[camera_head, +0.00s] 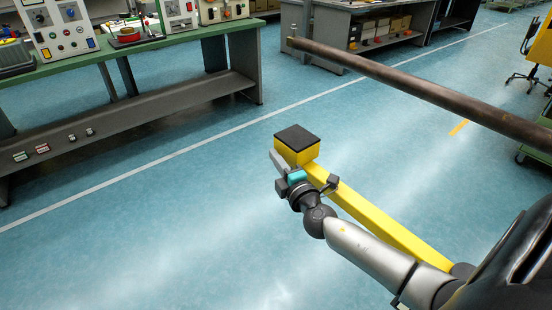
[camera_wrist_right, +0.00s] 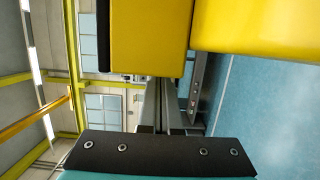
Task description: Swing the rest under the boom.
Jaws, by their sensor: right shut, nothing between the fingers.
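The rest is a yellow bar (camera_head: 375,220) with a yellow block and a black top pad (camera_head: 297,137) at its far end. The boom (camera_head: 430,90) is a long brown pipe, further back and to the right, higher than the rest; the pad is not beneath it. My right gripper (camera_head: 277,161) is shut and empty, beside the left face of the yellow block. In the right wrist view the shut fingers (camera_wrist_right: 160,110) point towards the yellow block (camera_wrist_right: 150,38), with the bar (camera_wrist_right: 265,25) at upper right. I cannot tell whether they touch it. My left gripper is out of view.
A green-topped workbench (camera_head: 150,48) with instruments stands at upper left, and a grey bench (camera_head: 345,25) stands at the back. A green cart (camera_head: 538,155) is at the right edge. The blue floor (camera_head: 170,240) around the rest is clear.

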